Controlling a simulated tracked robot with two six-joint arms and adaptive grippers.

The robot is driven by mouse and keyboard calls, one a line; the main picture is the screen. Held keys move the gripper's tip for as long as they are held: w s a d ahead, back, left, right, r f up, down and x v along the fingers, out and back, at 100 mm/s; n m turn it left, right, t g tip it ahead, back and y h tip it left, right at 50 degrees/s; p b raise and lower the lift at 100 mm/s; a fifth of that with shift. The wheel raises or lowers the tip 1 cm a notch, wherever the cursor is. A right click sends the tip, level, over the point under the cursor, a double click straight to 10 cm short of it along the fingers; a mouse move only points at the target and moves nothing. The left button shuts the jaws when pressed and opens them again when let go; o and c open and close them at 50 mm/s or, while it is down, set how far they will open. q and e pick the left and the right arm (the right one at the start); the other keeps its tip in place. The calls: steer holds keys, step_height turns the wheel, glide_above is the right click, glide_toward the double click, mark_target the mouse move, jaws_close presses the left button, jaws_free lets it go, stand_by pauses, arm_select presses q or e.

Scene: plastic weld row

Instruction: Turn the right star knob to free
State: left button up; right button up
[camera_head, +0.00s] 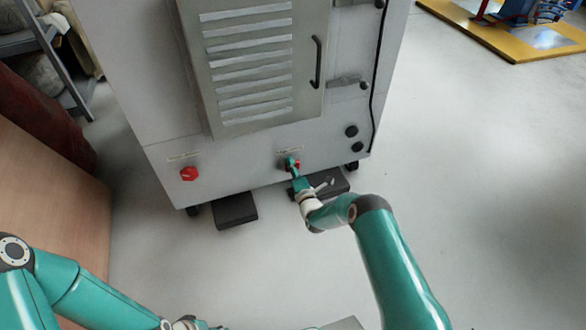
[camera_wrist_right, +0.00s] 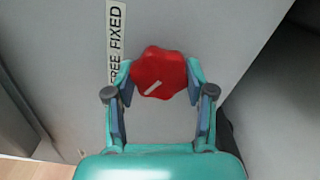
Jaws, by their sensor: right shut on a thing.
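The right star knob (camera_wrist_right: 158,70) is red and lobed, with a short slanted white mark on its face. It sits low on the front of a grey cabinet, and only a little red shows in the head view (camera_head: 297,165). A label strip (camera_wrist_right: 115,38) beside it reads "FREE FIXED"; the first letter is partly hidden by a finger. My right gripper (camera_wrist_right: 160,78) is shut on the knob, one finger on each side; in the head view it reaches the cabinet front (camera_head: 293,166). My left gripper (camera_head: 188,323) is at the bottom edge, mostly cut off, away from the cabinet.
A second red knob (camera_head: 188,174) is at the lower left of the grey cabinet (camera_head: 160,110). Dark blocks (camera_head: 236,209) lie on the floor below. A wooden panel (camera_head: 50,190) stands at the left.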

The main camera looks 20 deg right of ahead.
steer(key=shift+a+f+n, duration=0.2)
steer(key=shift+a+n, duration=0.1)
steer(key=o, duration=1.1)
steer(key=shift+f, duration=0.1)
steer(key=shift+o, duration=0.3)
steer(key=shift+d, duration=0.15)
steer(key=shift+s, duration=0.1)
steer(key=s, duration=1.1)
steer(key=shift+s+d, duration=0.25)
steer(key=shift+s, duration=0.15)
